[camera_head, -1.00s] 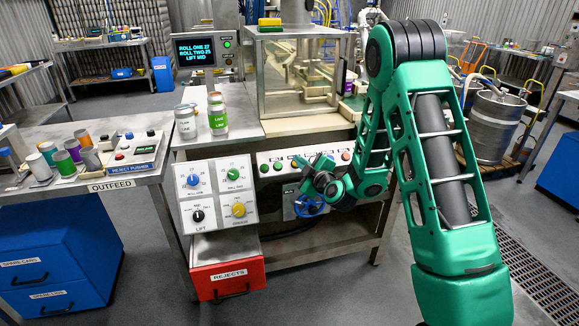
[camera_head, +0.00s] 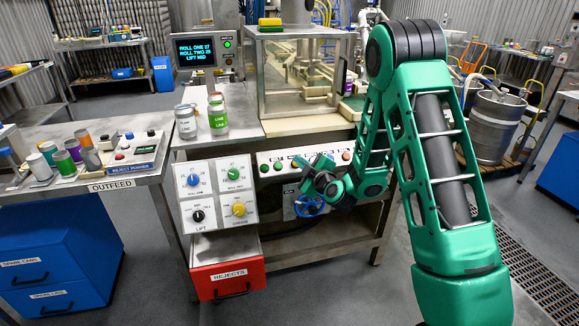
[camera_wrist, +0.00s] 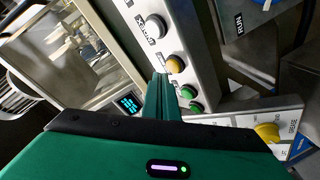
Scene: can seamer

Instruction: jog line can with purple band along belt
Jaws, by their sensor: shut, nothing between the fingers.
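A can with a purple band (camera_head: 349,83) stands on the belt at the right of the clear seamer guard, partly hidden by my arm and the guard frame. My gripper (camera_head: 318,168) is in front of the button panel (camera_head: 272,158) on the front of the machine. In the wrist view its fingers (camera_wrist: 162,92) are shut together and empty, with the tips close beside an amber button (camera_wrist: 175,64). I cannot tell whether the tips touch anything.
The control box (camera_head: 217,194) with several knobs sits left of the panel, above the red rejects drawer (camera_head: 228,279). A screen (camera_head: 195,51) stands at the machine's left. Jars (camera_head: 217,120) stand on the machine top. The outfeed table (camera_head: 140,181) holds several cans.

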